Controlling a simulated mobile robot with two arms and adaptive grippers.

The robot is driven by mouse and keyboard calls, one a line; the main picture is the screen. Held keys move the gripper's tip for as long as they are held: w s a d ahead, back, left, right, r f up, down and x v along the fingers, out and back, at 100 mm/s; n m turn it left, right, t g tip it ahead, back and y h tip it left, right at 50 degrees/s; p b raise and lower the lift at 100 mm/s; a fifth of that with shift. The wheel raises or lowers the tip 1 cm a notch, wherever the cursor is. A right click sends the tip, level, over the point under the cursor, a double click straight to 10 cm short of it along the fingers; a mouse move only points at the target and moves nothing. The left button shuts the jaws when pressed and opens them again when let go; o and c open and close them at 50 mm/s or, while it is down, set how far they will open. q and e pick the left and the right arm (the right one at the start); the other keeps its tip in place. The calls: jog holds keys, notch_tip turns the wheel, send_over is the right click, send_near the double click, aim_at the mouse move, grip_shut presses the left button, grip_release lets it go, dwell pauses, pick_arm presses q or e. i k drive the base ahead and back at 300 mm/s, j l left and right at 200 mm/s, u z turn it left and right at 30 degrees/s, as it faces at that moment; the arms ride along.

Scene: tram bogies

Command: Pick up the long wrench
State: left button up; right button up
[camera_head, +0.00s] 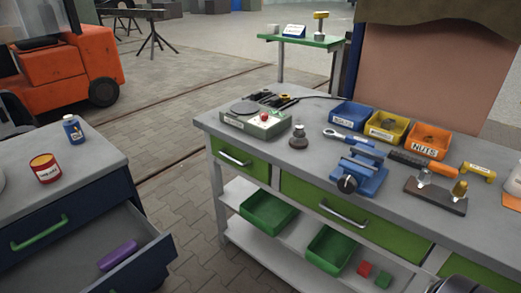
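A long wrench (347,137) lies on the grey workbench top (292,170). It has a silver ring end at the left and a blue handle running right, between the blue bin and the blue vise (362,173). Its right end is close behind the vise. Neither of my grippers shows in the head view.
Blue (349,118), yellow (384,128) and orange (428,141) bins stand behind the wrench. An orange tool (420,164) and a block with fittings (436,194) lie right of the vise. A control box (255,122) stands left. A dark cabinet (80,220) has an open drawer.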

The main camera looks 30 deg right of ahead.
aim_at(348, 139)
jog(key=z, duration=1.75)
jog(key=k+l+u, duration=0.15)
jog(key=l+u, duration=0.15)
